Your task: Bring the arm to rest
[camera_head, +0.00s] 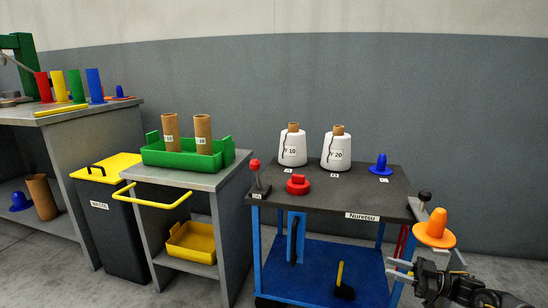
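My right gripper (390,268) is at the lower right, pointing left, in front of the blue cart's right side. Its two fingers show a gap with nothing visible between them. Its dark arm comes in from the lower right corner. An orange cone-shaped piece with a wide brim (435,230) is just above and behind the gripper, by the cart's right end; what supports it is unclear. My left gripper is not in view.
The blue cart (420,170) has a dark top bearing two white bobbins (293,148) (336,152), a blue cone (381,165) and a red knob piece (298,185). Left are a grey side table with a green tray (180,158), a black bin (108,215) and a workbench (75,115).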

